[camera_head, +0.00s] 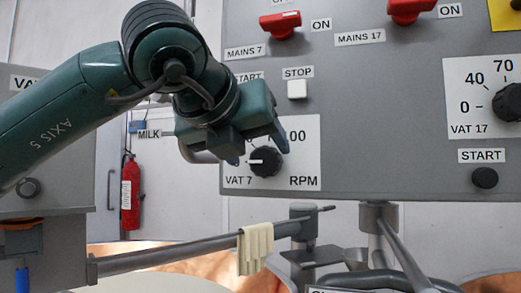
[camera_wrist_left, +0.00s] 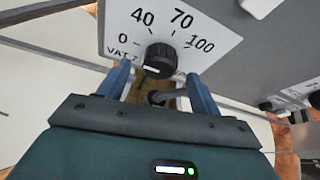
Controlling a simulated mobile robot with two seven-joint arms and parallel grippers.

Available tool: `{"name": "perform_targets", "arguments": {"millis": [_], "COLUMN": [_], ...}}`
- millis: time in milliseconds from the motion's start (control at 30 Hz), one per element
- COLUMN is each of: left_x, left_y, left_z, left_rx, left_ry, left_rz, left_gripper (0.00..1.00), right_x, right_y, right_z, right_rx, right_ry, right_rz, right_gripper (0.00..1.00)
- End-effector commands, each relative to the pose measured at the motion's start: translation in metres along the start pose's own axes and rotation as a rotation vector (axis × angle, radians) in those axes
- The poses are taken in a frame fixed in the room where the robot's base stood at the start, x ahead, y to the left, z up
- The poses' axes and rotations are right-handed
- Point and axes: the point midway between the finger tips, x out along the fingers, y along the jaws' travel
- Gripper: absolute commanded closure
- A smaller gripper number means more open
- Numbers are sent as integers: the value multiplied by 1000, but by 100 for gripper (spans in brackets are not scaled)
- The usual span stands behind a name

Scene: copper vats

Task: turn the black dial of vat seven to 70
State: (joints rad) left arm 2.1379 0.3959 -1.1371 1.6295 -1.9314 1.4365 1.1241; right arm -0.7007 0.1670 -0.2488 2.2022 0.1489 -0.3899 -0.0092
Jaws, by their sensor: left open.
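The black dial of vat seven (camera_head: 265,162) sits on a white scale plate (camera_head: 305,160) marked VAT 7 and RPM. Its white mark points left in the head view; my gripper hides the lower numbers there. The left wrist view shows the dial (camera_wrist_left: 160,57) below the scale plate's numbers (camera_wrist_left: 180,22) 0, 40, 70 and 100. My left gripper (camera_head: 258,149) is open in front of the panel, its fingers spread to either side of the dial. In the left wrist view the gripper's fingertips (camera_wrist_left: 158,72) are close to the dial; contact cannot be told. My right gripper is not in view.
Red switches MAINS 7 (camera_head: 280,24) and MAINS 17 (camera_head: 410,9), and a white STOP button (camera_head: 297,89), are above. The VAT 17 dial (camera_head: 509,102) and its START button (camera_head: 485,177) are at right. A cloth (camera_head: 255,249) hangs on a rail below.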

Motion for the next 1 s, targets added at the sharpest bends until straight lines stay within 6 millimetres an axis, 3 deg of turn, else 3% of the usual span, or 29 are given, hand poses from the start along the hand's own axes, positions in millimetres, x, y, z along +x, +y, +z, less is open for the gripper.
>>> {"name": "perform_targets", "arguments": {"millis": [200,567,1000], "left_x": [26,31,31], "left_y": [0,0,0], "left_z": [0,0,0], "left_rx": [0,0,0], "left_ry": [1,0,0], "left_rz": [0,0,0], "left_gripper": [35,35,71], "right_x": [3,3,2], "right_y": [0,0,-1], "right_z": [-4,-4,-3], "right_rx": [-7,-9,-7], "right_ry": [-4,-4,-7], "right_rz": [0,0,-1], "right_gripper": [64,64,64]}}
